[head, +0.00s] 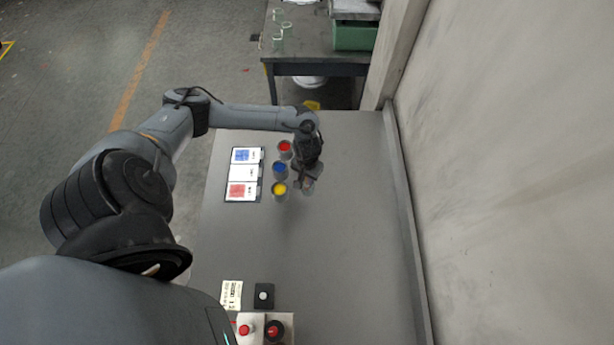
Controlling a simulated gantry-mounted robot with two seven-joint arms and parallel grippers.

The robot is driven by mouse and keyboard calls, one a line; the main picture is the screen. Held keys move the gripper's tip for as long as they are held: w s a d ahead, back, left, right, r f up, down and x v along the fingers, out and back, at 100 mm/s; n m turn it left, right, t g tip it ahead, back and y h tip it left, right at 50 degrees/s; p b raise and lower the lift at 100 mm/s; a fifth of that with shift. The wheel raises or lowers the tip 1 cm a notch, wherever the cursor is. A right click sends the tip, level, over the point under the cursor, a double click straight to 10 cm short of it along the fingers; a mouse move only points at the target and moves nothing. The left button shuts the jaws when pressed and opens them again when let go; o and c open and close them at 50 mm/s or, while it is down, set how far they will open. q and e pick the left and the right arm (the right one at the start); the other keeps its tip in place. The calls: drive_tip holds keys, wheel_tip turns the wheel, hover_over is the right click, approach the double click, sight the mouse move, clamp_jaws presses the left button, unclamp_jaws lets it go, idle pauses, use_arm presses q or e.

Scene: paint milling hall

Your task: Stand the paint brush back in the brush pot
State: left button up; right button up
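My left gripper (304,184) points down over the grey table (335,250), just right of the paint pots. A small pale pot-like thing (309,187), perhaps the brush pot, shows partly at the gripper's fingertips. The gripper covers much of it. I cannot make out the paint brush; it may be hidden by the gripper. The fingers are too small and dark to tell whether they are open or shut. My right gripper is not in view.
Pots of red (285,147), blue (280,169) and yellow paint (280,189) stand in a column close left of the gripper. A card panel (243,173) lies left of them. A button box (262,328) is at the front. A wall (500,170) bounds the right; the table's middle is clear.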

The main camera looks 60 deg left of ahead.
use_arm(q)
drive_tip(key=o, duration=0.4)
drive_tip(key=shift+r, duration=0.4)
wheel_tip(320, 180, up, 10)
drive_tip(key=shift+p, duration=0.35)
drive_tip(key=shift+s, duration=0.1)
idle(0.5)
